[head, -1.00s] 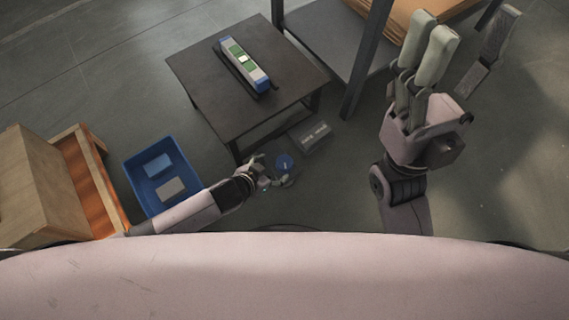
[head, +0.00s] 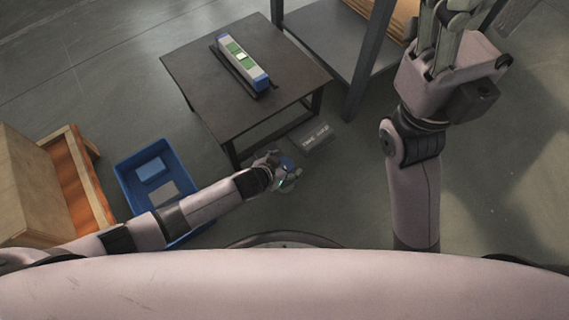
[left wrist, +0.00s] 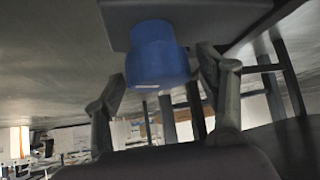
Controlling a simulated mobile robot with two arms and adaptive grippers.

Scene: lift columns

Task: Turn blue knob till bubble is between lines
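The blue knob (head: 287,163) is low beside the dark table's front corner; it hangs under a grey plate in the left wrist view (left wrist: 158,58). My left gripper (head: 279,174) is at the knob. In the left wrist view its fingers (left wrist: 160,80) stand open on either side of the knob, with small gaps showing. The spirit level (head: 243,62), white and green with blue ends, lies on the table. A bright bubble patch shows near its middle; its lines are too small to read. My right gripper is raised at the upper right, its fingertips cut off by the frame.
The dark table (head: 205,85) stands above the knob. A blue bin (head: 128,176) stands at left, partly behind my left arm, beside a wooden unit (head: 30,190). A dark-posted shelf (head: 335,50) is behind.

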